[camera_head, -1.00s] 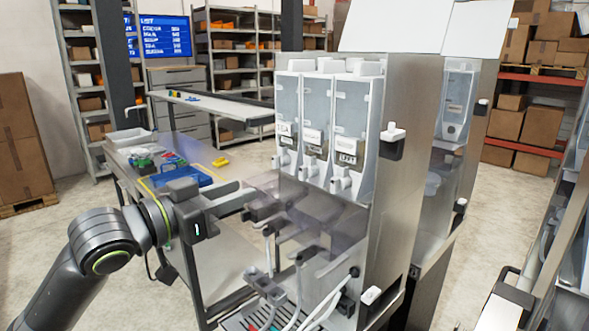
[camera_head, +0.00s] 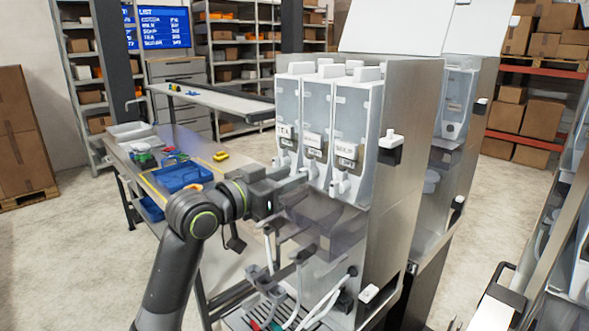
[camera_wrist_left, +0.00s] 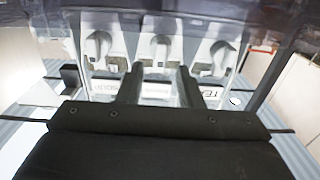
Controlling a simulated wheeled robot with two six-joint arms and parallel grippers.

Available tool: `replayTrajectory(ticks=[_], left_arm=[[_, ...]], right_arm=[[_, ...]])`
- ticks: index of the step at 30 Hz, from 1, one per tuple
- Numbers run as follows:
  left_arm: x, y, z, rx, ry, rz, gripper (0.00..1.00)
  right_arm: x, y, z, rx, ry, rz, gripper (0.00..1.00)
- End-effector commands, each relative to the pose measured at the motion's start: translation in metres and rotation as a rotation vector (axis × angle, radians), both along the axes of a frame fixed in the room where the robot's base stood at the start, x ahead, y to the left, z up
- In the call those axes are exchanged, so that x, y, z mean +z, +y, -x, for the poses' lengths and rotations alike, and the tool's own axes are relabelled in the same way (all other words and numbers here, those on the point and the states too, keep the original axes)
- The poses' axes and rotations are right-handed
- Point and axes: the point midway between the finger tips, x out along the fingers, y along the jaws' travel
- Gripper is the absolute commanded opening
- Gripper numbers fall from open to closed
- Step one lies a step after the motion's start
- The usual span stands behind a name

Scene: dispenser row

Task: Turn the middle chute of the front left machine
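The front left machine (camera_head: 405,150) has three clear canisters with white chutes low on their fronts. Its middle chute (camera_head: 311,169) sits between the left chute (camera_head: 284,158) and the right chute (camera_head: 339,185). My left gripper (camera_head: 303,181) is at the machine's front, close to the chutes, its tips partly hard to make out. In the left wrist view the left gripper (camera_wrist_left: 160,84) is open, its dark fingers apart. The middle chute (camera_wrist_left: 160,48) shows just beyond the gap between them. Contact cannot be told. My right gripper is not in view.
A translucent cover (camera_head: 325,222) juts out below the chutes, near my left gripper. Hoses and nozzles (camera_head: 290,285) hang above a drip tray. A side table with a blue tray (camera_head: 182,177) stands to the left. Another machine (camera_head: 455,130) stands behind.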

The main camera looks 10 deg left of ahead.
Motion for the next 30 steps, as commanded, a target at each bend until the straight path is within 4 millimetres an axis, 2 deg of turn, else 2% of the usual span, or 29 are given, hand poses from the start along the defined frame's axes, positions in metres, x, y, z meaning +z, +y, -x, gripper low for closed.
replayTrajectory(ticks=[6,16,24,30], left_arm=[[0.001,-0.010,-0.016,0.000,0.000,0.000,0.33],[0.000,-0.012,-0.018,0.000,0.000,0.000,0.33],[0.000,-0.011,-0.018,0.000,0.000,0.000,0.00],[0.000,-0.011,-0.018,0.000,-0.002,-0.003,0.00]], right_arm=[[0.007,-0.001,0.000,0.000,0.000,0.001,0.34],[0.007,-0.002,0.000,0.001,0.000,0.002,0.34],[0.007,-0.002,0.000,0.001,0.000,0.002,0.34],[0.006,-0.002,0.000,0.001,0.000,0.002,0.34]])
